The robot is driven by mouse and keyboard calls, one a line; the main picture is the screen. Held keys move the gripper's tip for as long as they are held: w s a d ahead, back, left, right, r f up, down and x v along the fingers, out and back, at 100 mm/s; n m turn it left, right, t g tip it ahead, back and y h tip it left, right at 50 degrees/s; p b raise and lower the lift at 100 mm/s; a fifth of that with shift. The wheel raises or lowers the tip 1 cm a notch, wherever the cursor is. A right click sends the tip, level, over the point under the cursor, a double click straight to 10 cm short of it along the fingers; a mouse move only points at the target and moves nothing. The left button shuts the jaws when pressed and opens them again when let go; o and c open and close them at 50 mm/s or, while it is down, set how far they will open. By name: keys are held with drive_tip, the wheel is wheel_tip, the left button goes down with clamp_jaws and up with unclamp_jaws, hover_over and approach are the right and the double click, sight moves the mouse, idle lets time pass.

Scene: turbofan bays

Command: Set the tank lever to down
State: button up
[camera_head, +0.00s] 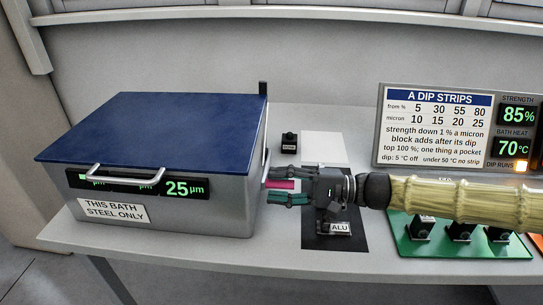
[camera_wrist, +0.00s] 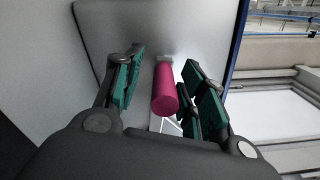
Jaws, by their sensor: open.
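The tank (camera_head: 180,160) is a grey metal box with a blue lid, at the left of the bench in the head view. The tank lever is on its right side, with a magenta grip (camera_head: 281,184) pointing out toward my gripper (camera_head: 278,186). In the wrist view the magenta grip (camera_wrist: 165,92) lies between the two teal fingers of my gripper (camera_wrist: 163,85), with visible gaps on both sides. My gripper is open around the lever. The lever's root on the tank wall is partly hidden by the grip.
A sign panel (camera_head: 435,125) stands at the right back of the bench, with readouts beside it. A green tray (camera_head: 430,250) with several dark blocks lies under my arm. A dark mat (camera_head: 318,240) with an ALU label lies below my gripper. A small black block (camera_head: 289,143) stands behind it.

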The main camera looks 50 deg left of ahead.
drive_tip(key=shift+v, duration=2.75)
drive_tip(key=shift+w, duration=0.1)
